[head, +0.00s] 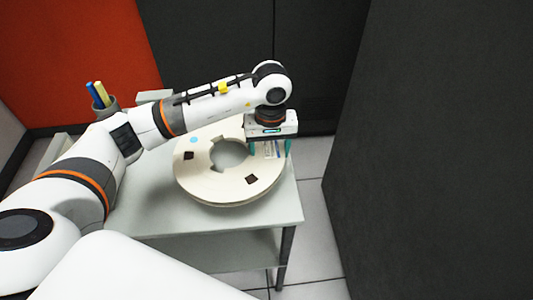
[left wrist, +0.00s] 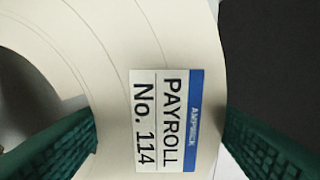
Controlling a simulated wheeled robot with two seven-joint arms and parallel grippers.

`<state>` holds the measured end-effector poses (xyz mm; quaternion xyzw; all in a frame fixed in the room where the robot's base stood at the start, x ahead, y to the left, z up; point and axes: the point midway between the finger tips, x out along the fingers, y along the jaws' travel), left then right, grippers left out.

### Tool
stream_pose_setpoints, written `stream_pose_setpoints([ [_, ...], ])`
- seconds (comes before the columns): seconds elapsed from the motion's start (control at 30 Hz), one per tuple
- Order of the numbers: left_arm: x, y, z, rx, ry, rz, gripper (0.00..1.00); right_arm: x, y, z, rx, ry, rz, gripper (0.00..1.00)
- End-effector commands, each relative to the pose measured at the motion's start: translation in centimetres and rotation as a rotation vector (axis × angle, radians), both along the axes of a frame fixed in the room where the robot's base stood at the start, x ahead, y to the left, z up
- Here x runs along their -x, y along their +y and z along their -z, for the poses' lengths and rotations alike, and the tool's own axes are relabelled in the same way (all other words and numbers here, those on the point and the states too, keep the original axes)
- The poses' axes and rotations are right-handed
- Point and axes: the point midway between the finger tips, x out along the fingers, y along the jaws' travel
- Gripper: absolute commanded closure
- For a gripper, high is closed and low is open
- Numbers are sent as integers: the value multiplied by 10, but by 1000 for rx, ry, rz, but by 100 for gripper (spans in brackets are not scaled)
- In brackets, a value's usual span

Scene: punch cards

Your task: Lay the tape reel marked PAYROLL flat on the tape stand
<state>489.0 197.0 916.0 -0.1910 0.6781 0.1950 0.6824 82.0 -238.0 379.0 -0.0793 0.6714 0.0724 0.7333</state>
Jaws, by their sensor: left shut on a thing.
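The tape reel (head: 215,185) is a cream ring with a large centre hole, lying about flat at the grey stand's top (head: 165,225). Its label reads PAYROLL No. 114 in the left wrist view (left wrist: 165,120). My left gripper (head: 270,150) points down at the reel's far right rim. Its green fingers stand on either side of the ring, one in the hole and one outside, shut on it. I cannot tell whether the reel touches the stand top. My right gripper is not in view.
A dark cup with pens (head: 104,100) stands at the stand's back left, behind my left arm. A tall dark cabinet (head: 430,150) rises on the right. Dark panels and an orange panel (head: 70,60) close off the back. Tiled floor (head: 315,220) shows between stand and cabinet.

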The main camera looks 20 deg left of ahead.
Motion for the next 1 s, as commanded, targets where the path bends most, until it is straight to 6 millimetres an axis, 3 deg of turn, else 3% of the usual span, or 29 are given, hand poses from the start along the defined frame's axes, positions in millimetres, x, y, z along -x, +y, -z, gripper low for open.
stream_pose_setpoints([
  [0.43, 0, 0, 42, 0, 0, 0, 76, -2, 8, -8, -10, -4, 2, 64],
  [1.0, -1, 0, 52, -2, -3, 0, 76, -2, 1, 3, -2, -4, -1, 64],
])
